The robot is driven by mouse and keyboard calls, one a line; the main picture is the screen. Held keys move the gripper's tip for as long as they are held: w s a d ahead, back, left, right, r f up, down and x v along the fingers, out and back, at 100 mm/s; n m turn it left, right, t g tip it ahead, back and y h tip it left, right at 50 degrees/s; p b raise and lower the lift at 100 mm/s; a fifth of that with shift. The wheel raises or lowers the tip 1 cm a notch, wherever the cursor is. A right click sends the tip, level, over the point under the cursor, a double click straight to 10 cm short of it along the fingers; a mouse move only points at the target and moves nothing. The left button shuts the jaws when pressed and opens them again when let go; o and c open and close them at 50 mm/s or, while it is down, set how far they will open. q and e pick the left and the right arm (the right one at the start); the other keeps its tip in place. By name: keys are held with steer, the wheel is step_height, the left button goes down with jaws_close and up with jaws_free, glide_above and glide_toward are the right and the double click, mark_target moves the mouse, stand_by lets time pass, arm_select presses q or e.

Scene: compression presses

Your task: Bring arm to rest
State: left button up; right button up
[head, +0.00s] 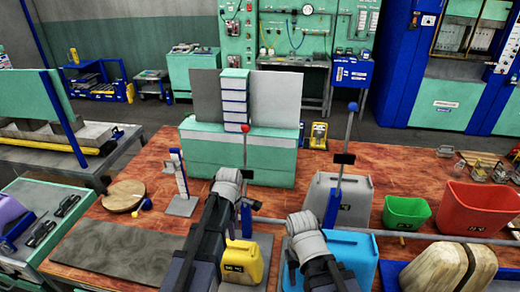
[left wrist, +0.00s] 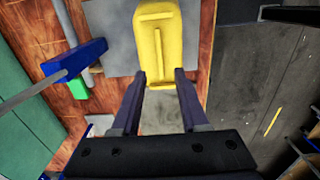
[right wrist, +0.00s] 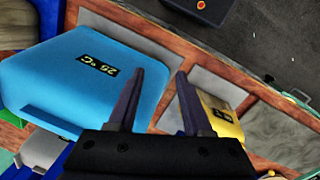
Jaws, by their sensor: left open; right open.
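My left gripper (left wrist: 160,76) is open and empty in the left wrist view. A yellow canister (left wrist: 160,30) lies beyond its fingertips; I cannot tell the exact gap. The canister also shows in the head view (head: 242,263). My right gripper (right wrist: 159,73) is open and empty in the right wrist view. A blue container (right wrist: 60,80) with a temperature display is on its left, and the yellow canister (right wrist: 222,122) is on its right, partly behind a finger. In the head view both arms reach over the table's front; their fingers are hard to make out.
The blue container (head: 350,252), a grey container (head: 325,200), a green bin (head: 406,212) and a red bin (head: 475,208) crowd the wooden table's right side. Upright rods with a red ball (head: 245,127) and a blue ball (head: 352,107) stand near the arms. A teal press (head: 220,152) stands behind.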

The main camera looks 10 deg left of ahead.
arm_select(q)
steer(key=s+d+f+m+b, duration=0.4)
steer(key=s+m, duration=0.3)
steer(key=m, duration=0.3)
steer(key=s+d+f+m+y+b, duration=0.1)
steer(key=s+d+f+m+b, duration=0.4)
steer(key=m, duration=0.6)
steer(key=shift+s+d+f+b, duration=0.3)
steer(key=shift+s+d, duration=0.45)
steer(key=shift+s, duration=0.4)
